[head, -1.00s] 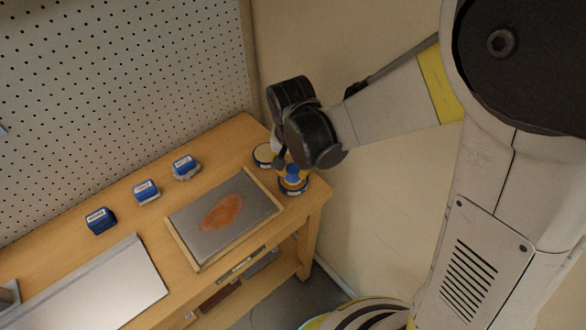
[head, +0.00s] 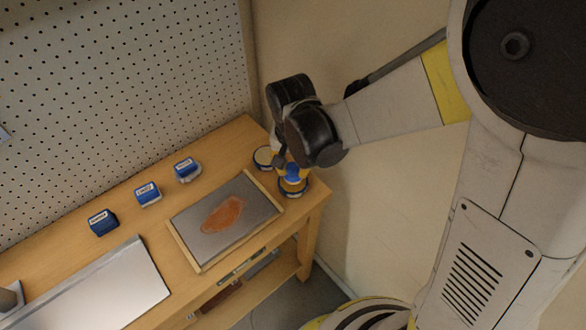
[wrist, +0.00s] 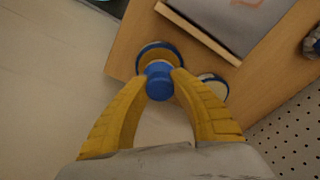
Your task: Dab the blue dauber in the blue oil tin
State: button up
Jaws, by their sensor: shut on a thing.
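The blue dauber (wrist: 158,82) is held between the yellow fingertips of my gripper (wrist: 160,77); it also shows in the head view (head: 292,173). A round tin (wrist: 149,50) with a blue rim and brownish contents lies behind the dauber in the wrist view. The head view shows this tin (head: 293,190) just under the dauber at the bench's right front corner. I cannot tell whether the dauber touches its contents. A second round tin (head: 263,156) with pale contents stands farther back; it also shows beside the right finger in the wrist view (wrist: 215,85).
A grey plate (head: 238,195) with an orange-brown patch lies in a wooden frame left of the tins. Several blue-topped blocks (head: 147,194) stand along the bench (head: 140,230). A pegboard (head: 110,90) rises behind, and a plain wall (head: 400,200) is to the right.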

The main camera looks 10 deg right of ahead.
aim_at(293, 165)
jog(key=shift+r+p, duration=1.75)
jog(key=shift+r, duration=0.9)
